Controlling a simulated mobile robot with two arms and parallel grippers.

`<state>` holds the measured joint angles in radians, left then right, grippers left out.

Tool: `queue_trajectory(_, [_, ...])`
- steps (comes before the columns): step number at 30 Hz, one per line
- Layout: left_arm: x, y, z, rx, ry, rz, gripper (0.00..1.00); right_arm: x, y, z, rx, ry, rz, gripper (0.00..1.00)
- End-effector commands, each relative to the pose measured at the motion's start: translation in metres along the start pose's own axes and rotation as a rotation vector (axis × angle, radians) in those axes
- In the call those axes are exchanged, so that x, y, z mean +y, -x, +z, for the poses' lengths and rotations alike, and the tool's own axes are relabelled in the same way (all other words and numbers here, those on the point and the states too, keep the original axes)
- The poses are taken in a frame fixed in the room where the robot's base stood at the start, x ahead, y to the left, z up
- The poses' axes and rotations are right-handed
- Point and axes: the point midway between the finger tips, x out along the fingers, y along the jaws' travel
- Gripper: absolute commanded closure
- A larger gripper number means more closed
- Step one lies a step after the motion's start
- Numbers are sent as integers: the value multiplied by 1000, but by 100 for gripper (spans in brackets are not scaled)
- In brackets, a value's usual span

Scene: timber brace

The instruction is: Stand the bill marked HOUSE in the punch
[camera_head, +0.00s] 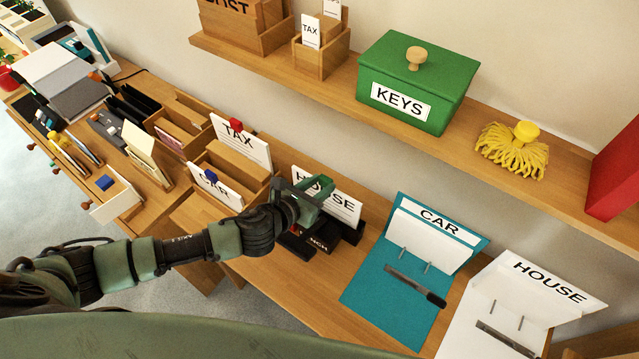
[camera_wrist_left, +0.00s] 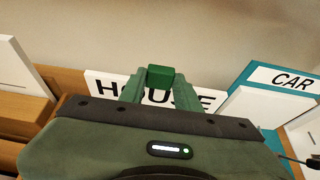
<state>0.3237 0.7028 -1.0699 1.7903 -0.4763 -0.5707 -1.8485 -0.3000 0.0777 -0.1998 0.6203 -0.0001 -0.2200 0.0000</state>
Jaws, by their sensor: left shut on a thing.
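The white bill marked HOUSE (camera_head: 342,205) is upright at the black punch (camera_head: 319,246), on the desk in the middle of the head view. My left gripper (camera_head: 314,187) is shut on the bill's green tab, and the bill's lettering (camera_wrist_left: 205,101) shows behind the fingers in the left wrist view, with the green tab (camera_wrist_left: 160,74) between the fingertips. My gripper covers part of the bill and of the punch. I cannot tell whether the bill's lower edge sits in the punch slot. My right gripper is not in view.
A teal CAR folder (camera_head: 378,288) and a white HOUSE folder (camera_head: 462,338) lie open at the right. Wooden sorters with the TAX bill (camera_head: 248,150) and CAR bill (camera_head: 218,186) stand at the left. A shelf (camera_head: 350,100) with a green KEYS box (camera_head: 418,82) is above.

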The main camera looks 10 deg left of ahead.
Motion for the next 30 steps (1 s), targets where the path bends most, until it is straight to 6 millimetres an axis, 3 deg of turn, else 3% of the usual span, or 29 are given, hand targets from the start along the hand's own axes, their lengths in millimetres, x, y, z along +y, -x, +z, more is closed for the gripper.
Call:
queue_trajectory(17, [0, -6, -11, -2, -1, -1, 100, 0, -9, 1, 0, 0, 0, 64])
queue_trajectory(18, [0, -6, -11, -2, -1, -1, 62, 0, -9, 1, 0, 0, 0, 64])
queue_trajectory(20, [0, -6, -11, -2, -1, -1, 46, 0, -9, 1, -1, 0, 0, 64])
queue_trajectory(27, [0, -6, -12, -1, 0, -1, 42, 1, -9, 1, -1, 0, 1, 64])
queue_trajectory(28, [0, -6, -13, 1, 0, 0, 40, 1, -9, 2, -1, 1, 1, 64])
queue_trajectory(30, [0, -6, -13, 1, 0, 0, 21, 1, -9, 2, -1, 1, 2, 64])
